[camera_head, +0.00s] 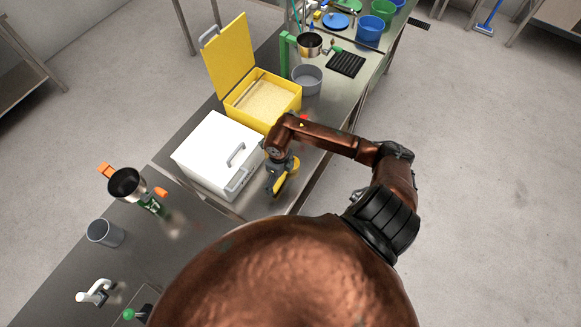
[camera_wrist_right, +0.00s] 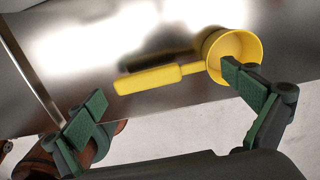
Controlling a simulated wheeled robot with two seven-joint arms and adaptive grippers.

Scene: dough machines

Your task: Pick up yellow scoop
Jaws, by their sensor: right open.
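The yellow scoop (camera_wrist_right: 150,80) shows in the right wrist view, with its handle pointing left and its round cup at the right. It lies over the shiny metal tabletop, close to the edge. My right gripper (camera_wrist_right: 165,92) is open, with its green-padded fingers set wide apart. The scoop's handle is across the gap between them, and the right finger overlaps part of the cup in the picture. In the head view, my right gripper (camera_head: 277,182) points down beside the white box, and yellow parts of the scoop (camera_head: 281,185) show around it. My left gripper is not in view.
A white lidded box (camera_head: 212,150) stands just left of the gripper. An open yellow bin (camera_head: 262,103) with pale contents stands behind it. A grey pot (camera_head: 306,80) and a green stand (camera_head: 284,52) are farther back. The table's right edge is close.

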